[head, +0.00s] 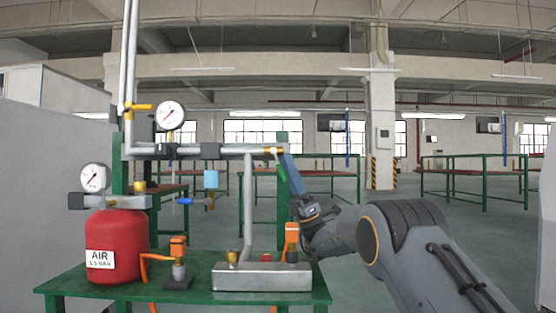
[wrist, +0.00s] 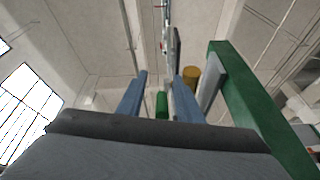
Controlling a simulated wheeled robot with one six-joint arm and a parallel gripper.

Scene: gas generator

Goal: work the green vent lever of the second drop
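My gripper (head: 283,155) reaches up to the right end of the horizontal grey pipe (head: 232,150), beside a brass fitting (head: 272,151). In the wrist view its two blue-grey fingers (wrist: 161,82) stand apart. A small green piece (wrist: 162,105), which looks like the green vent lever, sits between them with a gap on each side.
A green post (wrist: 250,95) stands close on the right in the wrist view. Below my gripper, a green table (head: 205,300) carries a red air tank (head: 114,247), a metal box (head: 262,277) and orange-topped fittings (head: 178,249). A gauge (head: 170,115) and blue-handled valve (head: 186,201) are left.

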